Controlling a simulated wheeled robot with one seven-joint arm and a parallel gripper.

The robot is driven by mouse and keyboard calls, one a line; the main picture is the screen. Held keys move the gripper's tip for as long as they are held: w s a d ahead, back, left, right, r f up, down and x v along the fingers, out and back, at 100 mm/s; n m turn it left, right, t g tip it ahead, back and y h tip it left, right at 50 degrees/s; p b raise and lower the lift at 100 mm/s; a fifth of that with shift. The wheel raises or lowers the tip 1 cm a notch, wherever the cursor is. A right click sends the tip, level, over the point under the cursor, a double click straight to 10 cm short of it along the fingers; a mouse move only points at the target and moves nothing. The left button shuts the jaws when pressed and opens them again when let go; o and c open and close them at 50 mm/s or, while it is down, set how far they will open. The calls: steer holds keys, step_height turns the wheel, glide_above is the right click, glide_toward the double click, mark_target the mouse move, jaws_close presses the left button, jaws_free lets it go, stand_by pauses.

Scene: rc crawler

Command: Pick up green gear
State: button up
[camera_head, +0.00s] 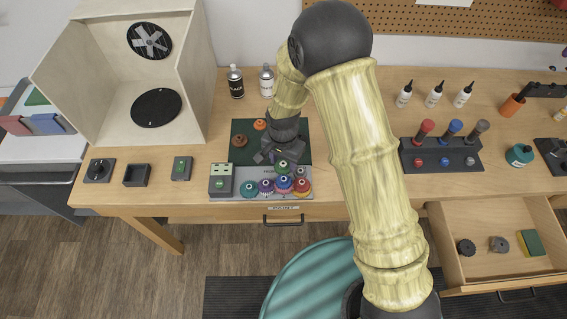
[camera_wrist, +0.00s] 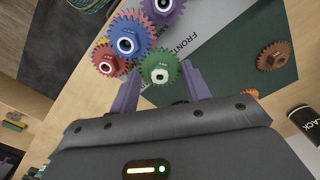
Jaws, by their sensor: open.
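The green gear (camera_wrist: 160,68) shows in the wrist view between the two fingertips of my gripper (camera_wrist: 160,84). One finger is on each side of it, and a gap seems to remain around it. In the head view the green gear (camera_head: 282,167) sits just in front of my gripper (camera_head: 279,155), at the back of a cluster of gears. My gripper is open, pointing down over the mat. Whether the fingers touch the gear cannot be told.
A blue gear (camera_wrist: 127,37), a red gear (camera_wrist: 105,62) and a purple gear (camera_wrist: 163,8) crowd beside the green one. A brown gear (camera_wrist: 273,56) lies apart on the dark green mat (camera_head: 241,128). A black bottle (camera_head: 236,82) and a white bottle (camera_head: 266,80) stand behind the mat.

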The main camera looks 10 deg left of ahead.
stand_by(0.5)
jaws_close()
step_height(320, 180, up, 10)
steer(key=b, duration=0.2)
steer(key=shift+b, duration=0.3)
stand_by(0.6)
